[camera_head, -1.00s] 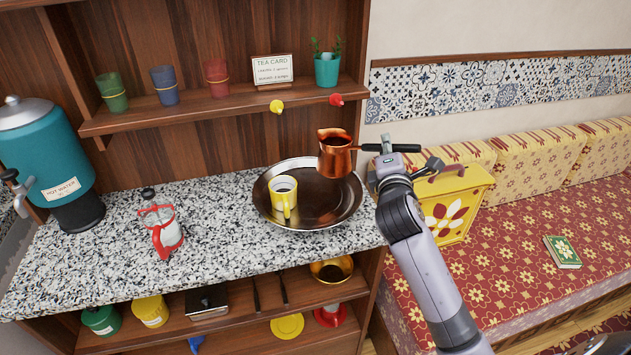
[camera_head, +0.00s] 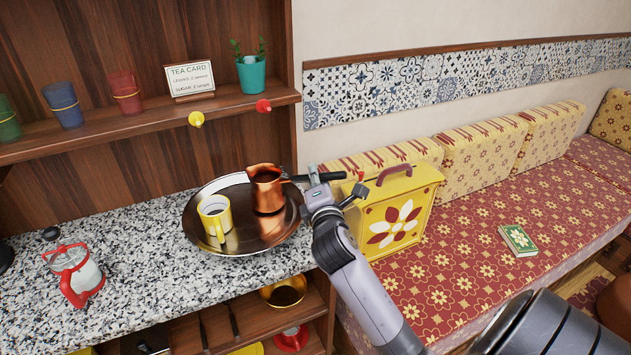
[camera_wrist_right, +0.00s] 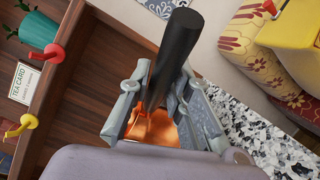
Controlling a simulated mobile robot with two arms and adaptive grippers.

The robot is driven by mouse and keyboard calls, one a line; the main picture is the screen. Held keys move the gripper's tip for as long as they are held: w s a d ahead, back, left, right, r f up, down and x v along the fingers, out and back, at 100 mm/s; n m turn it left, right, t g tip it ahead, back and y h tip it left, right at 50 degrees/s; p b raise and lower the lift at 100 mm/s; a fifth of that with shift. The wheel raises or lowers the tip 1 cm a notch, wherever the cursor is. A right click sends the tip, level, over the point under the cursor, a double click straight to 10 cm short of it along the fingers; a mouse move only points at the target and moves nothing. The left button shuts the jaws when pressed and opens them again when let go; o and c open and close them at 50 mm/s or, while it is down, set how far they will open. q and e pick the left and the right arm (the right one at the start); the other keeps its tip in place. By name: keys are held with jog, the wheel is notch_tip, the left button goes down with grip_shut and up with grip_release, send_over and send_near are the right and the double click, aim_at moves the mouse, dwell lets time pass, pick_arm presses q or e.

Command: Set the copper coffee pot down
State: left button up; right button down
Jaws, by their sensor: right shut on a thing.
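The copper coffee pot (camera_head: 267,190) is upright at the right part of the round metal tray (camera_head: 240,246), beside a yellow mug (camera_head: 214,216). Its base appears to be at the tray's surface; I cannot tell for sure whether it touches. My right gripper (camera_head: 316,178) is shut on the pot's dark handle, to the right of the pot. In the right wrist view the black handle (camera_wrist_right: 178,50) runs between the fingers, with part of the copper pot (camera_wrist_right: 152,128) behind them. My left gripper is not in view.
The tray rests on the speckled counter (camera_head: 140,275). A red-framed glass press (camera_head: 75,275) stands to the left. A yellow box (camera_head: 398,210) with a handle stands on the bench behind my right arm. Yellow and red pegs (camera_head: 263,106) stick out from the shelf edge.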

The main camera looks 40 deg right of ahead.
jog(key=shift+f, duration=0.3)
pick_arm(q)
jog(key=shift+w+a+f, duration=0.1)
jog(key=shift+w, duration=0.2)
pick_arm(e)
jog(key=c, duration=1.5)
grip_release()
jog(key=shift+f, duration=0.1)
jog(key=shift+o, duration=0.2)
jog(key=shift+s, duration=0.1)
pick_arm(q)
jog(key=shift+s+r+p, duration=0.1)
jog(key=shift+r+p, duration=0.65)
pick_arm(e)
jog(key=v, duration=1)
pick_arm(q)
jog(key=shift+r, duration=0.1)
